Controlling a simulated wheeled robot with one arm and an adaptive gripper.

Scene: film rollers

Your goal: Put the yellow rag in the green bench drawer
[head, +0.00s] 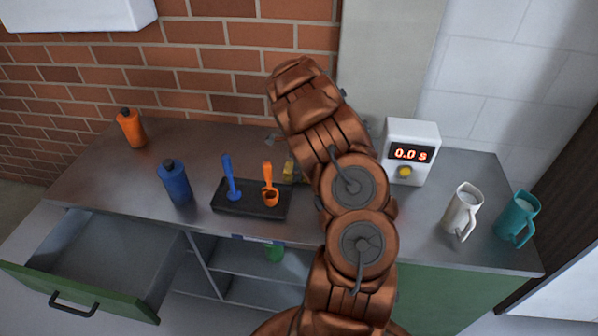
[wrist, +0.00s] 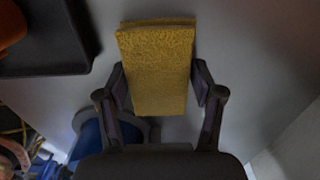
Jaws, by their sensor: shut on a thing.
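The yellow rag (wrist: 158,65) is folded and held between the two fingers of my gripper (wrist: 160,95) in the wrist view. In the head view a small part of the rag (head: 289,168) shows just left of my arm, above the bench top near the black tray; my gripper is mostly hidden there behind the arm. The green bench drawer (head: 75,299) is pulled open at the lower left in the head view, and the part of its inside that shows looks empty.
On the bench top (head: 330,225) stand an orange bottle (head: 132,130), a blue bottle (head: 174,184), a black tray (head: 228,208) with a blue and an orange tool, a white timer (head: 408,135), a white jug (head: 462,212) and a teal jug (head: 517,220). Open shelves lie below.

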